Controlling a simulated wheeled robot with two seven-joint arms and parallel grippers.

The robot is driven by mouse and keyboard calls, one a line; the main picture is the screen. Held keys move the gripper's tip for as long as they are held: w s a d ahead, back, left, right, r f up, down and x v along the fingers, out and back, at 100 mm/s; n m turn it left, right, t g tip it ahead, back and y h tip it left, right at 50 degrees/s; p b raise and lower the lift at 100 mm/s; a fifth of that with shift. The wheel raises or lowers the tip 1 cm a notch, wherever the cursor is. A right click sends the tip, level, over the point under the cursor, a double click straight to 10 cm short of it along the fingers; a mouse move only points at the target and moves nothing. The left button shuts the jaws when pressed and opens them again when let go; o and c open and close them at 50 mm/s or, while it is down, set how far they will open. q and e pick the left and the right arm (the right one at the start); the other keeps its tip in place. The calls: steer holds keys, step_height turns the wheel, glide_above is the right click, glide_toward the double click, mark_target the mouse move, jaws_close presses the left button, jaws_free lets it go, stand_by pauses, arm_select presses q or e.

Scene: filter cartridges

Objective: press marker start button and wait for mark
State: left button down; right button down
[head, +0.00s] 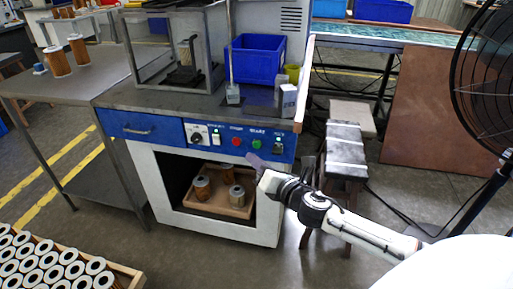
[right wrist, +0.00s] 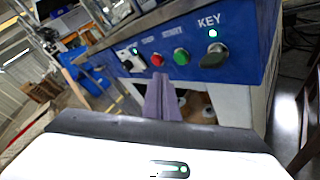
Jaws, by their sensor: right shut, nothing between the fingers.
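The marker machine has a blue control panel (head: 215,137) with a red button (head: 237,141), a green button (head: 257,144) and a key switch (head: 278,148). In the right wrist view the red button (right wrist: 157,60) and green button (right wrist: 181,56) stand side by side, with small blurred labels above. My right gripper (head: 251,157) is shut and empty, its tips just below the green button. The right wrist view shows its fingers (right wrist: 162,84) pointing at the panel; contact cannot be told. A filter cartridge (head: 189,46) stands inside the framed enclosure on top. My left gripper is out of view.
A blue bin (head: 254,60) and small bottles stand on the machine's top. Cartridges stand in a wooden tray (head: 222,207) in the lower opening. A side table (head: 75,85) holds more cartridges. A stool (head: 345,150) is right of the machine; a fan stands far right.

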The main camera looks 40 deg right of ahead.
mark_target(258, 152)
steer(key=shift+w+d, duration=0.8)
steer(key=shift+d, duration=0.15)
steer(key=shift+w+d, duration=0.1)
stand_by(1.4)
steer(key=shift+w+d, duration=0.2)
steer(key=shift+d, duration=0.05)
steer(key=shift+w+d, duration=0.25)
steer(key=shift+d, duration=0.05)
stand_by(0.8)
steer(key=shift+s+a, duration=0.1)
steer(key=shift+s+a+p, duration=0.35)
steer(key=shift+s+a, duration=0.1)
steer(key=shift+a, duration=0.05)
